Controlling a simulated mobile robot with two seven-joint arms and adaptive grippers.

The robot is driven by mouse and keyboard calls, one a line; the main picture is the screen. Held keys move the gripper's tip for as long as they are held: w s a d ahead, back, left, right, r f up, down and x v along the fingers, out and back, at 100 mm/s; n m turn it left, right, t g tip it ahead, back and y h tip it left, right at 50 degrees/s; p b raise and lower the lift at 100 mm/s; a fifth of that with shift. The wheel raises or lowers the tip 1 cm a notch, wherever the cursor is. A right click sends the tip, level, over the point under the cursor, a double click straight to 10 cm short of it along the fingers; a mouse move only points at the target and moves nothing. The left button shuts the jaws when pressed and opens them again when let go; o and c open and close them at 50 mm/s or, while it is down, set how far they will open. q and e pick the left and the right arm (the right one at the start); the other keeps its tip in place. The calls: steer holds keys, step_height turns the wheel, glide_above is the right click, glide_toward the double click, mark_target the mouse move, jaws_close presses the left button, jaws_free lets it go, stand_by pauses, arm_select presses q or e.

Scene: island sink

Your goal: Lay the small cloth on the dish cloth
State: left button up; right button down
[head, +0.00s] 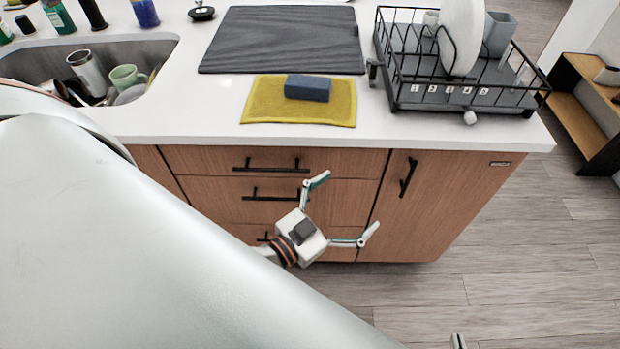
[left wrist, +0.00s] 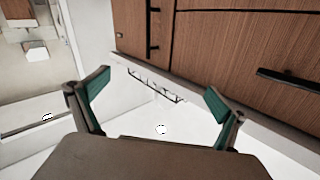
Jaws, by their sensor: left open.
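The yellow dish cloth (head: 262,112) lies flat near the front edge of the white counter. A dark blue, thick block-like piece (head: 307,87) rests on its upper middle; I cannot tell whether it is the small cloth, folded, or a sponge. No other small cloth shows. My left gripper (head: 350,203) is open and empty, in front of the drawers and below the counter edge. Its two spread fingers also show in the left wrist view (left wrist: 158,84) with nothing between them. Only what looks like a fingertip of my right gripper (head: 458,341) shows at the bottom edge.
A dark grey board (head: 284,40) lies behind the dish cloth. A black dish rack (head: 455,97) with a plate and cups stands to the right. A sink (head: 40,64) with mugs is at the left. Drawer handles (head: 271,165) stick out near my left gripper.

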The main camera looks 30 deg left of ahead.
arm_select(q)
steer(key=s+a+f+g+y, duration=0.1)
steer(key=s+a+f+g, duration=0.1)
steer(key=f, duration=0.7)
steer(key=s+a+f+g+y, duration=0.1)
steer(key=s+a+f+g, duration=0.1)
steer(key=s+f+g, duration=0.2)
steer(key=s+f, duration=0.3)
steer(key=f, duration=0.2)
steer(key=shift+s+f+n+g, duration=0.2)
steer(key=shift+f+n+g, duration=0.15)
steer(key=shift+n+g, duration=0.05)
steer(key=shift+c, duration=0.3)
